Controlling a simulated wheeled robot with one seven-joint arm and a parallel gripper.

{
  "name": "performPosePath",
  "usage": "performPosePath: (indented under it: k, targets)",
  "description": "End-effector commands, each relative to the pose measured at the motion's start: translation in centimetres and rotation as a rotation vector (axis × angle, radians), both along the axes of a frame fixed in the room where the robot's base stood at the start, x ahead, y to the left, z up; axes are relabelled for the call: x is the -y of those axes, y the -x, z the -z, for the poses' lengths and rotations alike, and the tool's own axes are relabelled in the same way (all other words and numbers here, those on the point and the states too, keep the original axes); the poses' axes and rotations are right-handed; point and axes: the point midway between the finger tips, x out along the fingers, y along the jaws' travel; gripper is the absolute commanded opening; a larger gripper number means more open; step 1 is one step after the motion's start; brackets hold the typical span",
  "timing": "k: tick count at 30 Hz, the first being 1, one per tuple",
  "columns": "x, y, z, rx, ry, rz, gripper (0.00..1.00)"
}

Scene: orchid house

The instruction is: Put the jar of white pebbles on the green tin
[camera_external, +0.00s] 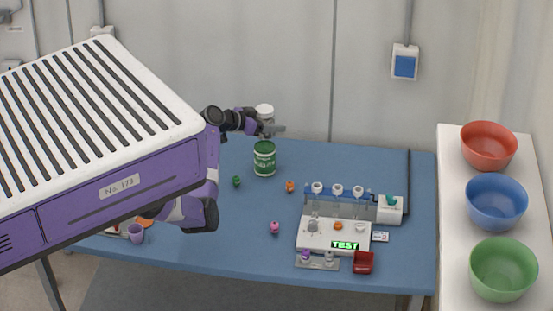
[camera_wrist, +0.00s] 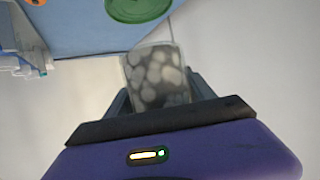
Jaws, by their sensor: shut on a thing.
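The jar of white pebbles (camera_wrist: 157,76) is held between the fingers of my gripper (camera_wrist: 160,98) in the wrist view. Pale round pebbles show through its clear wall. In the external view the jar (camera_external: 265,112) has a white top and is up in the air, with my gripper (camera_external: 268,129) shut on it. The green tin (camera_external: 264,160) stands upright on the blue table, below the jar in the picture. In the wrist view a green round top (camera_wrist: 138,8), apparently the tin's, shows at the upper edge, apart from the jar.
The blue table (camera_external: 330,170) holds a test rack with a white base (camera_external: 310,240), a red container (camera_external: 363,262), small green (camera_external: 236,181), orange (camera_external: 290,186) and pink (camera_external: 275,227) items, and a purple cup (camera_external: 136,232). Red, blue and green bowls stand on a white shelf (camera_external: 452,150) at right.

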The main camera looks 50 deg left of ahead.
Motion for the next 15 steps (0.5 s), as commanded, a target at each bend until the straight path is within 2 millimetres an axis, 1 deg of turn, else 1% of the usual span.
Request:
performPosePath:
  k: [5, 12, 15]
  targets:
    - [0.0, 0.0, 0.9, 0.002, 0.002, 0.0, 0.0]
    - [0.0, 0.0, 4.1, 0.001, 0.002, 0.0, 0.0]
    - [0.0, 0.0, 4.4, 0.003, 0.001, -0.001, 0.0]
